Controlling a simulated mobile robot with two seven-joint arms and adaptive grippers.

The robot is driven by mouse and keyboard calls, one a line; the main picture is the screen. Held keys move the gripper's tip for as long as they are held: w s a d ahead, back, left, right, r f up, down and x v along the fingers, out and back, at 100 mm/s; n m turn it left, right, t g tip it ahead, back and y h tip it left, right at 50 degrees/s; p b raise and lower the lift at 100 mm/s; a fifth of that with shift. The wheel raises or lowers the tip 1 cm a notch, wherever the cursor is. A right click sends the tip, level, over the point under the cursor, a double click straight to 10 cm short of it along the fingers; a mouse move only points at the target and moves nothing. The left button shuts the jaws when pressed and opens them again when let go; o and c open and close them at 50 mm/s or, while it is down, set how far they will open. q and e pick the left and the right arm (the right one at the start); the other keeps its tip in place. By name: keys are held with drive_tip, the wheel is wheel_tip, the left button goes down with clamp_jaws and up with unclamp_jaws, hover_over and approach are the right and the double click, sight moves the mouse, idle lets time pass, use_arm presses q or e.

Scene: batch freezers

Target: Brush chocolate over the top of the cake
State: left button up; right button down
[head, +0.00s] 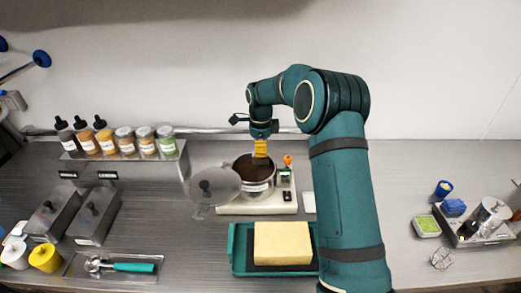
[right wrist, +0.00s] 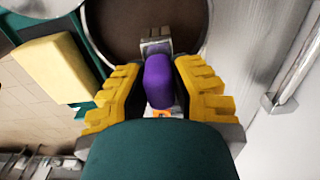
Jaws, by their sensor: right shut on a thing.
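My right gripper (head: 261,148) is above the pot (head: 256,186) of dark chocolate (right wrist: 140,35), pointing down. In the right wrist view its yellow fingers (right wrist: 160,90) are shut on a purple handle, which is the brush (right wrist: 157,80). The brush's head end reaches toward the chocolate; whether it touches is unclear. The pale yellow cake (head: 283,243) is a plain block on a dark board in a teal tray (head: 238,262), in front of the pot. Its top looks bare. The cake also shows at the left of the right wrist view (right wrist: 50,70). My left gripper is not in view.
The pot stands on a white warmer (head: 283,206), with its lid (head: 214,186) on the left. Bottles and jars (head: 120,140) stand at the back left. A scoop (head: 120,266) lies on a tray at front left. A tray of small items (head: 485,225) sits far right.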

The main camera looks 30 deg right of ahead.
drive_tip(key=shift+r+p, duration=1.3)
drive_tip(key=shift+r, duration=0.8)
